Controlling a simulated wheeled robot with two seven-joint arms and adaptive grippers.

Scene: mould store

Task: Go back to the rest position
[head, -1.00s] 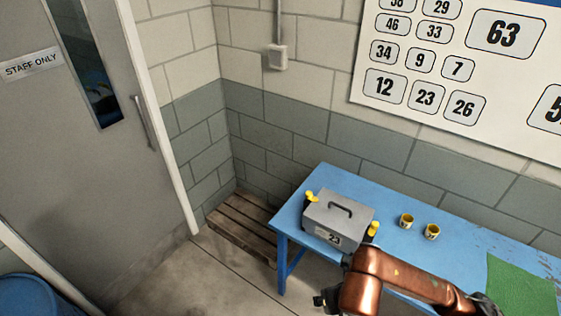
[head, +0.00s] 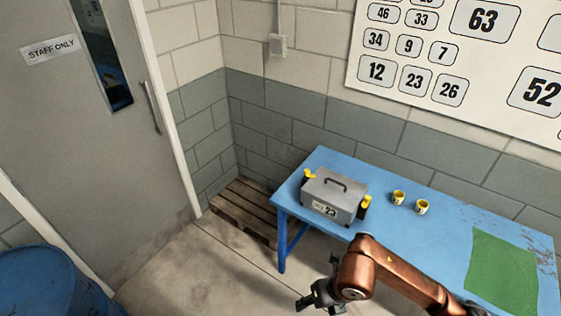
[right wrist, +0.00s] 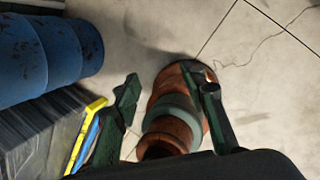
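My right arm comes in from the right in the head view, with its dark right gripper (head: 308,301) low over the bare floor in front of the blue table. In the right wrist view the two fingers of the right gripper (right wrist: 158,78) stand apart with nothing held between them. Behind them is the floor and a rounded orange-and-green part, probably mine. My left gripper is not in view.
A blue table (head: 450,212) bears a grey box (head: 334,196) marked 23, two yellow cups (head: 398,197) and a green mat (head: 502,272). A wooden pallet (head: 241,211), a blue drum (head: 45,283) and a grey door (head: 90,165) are left. Floor between is bare.

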